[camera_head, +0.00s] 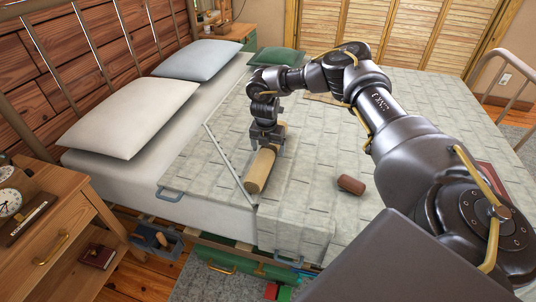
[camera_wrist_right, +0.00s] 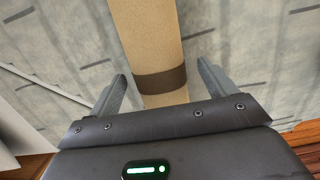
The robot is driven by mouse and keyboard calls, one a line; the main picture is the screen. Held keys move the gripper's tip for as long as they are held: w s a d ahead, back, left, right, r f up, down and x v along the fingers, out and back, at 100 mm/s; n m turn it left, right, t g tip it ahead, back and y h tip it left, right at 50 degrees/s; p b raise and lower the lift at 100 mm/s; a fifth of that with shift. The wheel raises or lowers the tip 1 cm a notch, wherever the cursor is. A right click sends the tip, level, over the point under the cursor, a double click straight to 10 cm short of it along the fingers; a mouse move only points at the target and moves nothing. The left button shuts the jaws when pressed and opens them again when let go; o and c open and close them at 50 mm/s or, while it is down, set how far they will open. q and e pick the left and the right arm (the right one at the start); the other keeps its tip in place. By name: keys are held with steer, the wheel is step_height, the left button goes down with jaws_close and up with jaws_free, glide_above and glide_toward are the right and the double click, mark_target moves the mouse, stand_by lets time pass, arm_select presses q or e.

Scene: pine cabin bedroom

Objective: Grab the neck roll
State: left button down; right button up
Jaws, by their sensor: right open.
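The neck roll (camera_head: 259,173) is a tan cylinder lying on the grey quilt in the middle of the bed. In the right wrist view it shows as a tan roll (camera_wrist_right: 148,40) with a dark brown band, running away from the gripper. My right gripper (camera_head: 268,146) points down at the roll's far part and hides some of it. In the wrist view the open fingers (camera_wrist_right: 162,76) stand on either side of the roll, with a gap on both sides. They hold nothing. My left gripper is not in view.
A small brown cylinder (camera_head: 351,185) lies on the quilt (camera_head: 310,205) to the right. A white pillow (camera_head: 128,118), a blue pillow (camera_head: 202,60) and a green pillow (camera_head: 277,61) lie toward the headboard. A wooden nightstand (camera_head: 75,215) stands at the left.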

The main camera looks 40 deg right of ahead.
steer(key=shift+f, duration=0.3)
steer(key=shift+c, duration=0.4)
steer(key=c, duration=1.2)
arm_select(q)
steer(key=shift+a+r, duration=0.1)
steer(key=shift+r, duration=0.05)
arm_select(e)
steer(key=shift+r, duration=0.1)
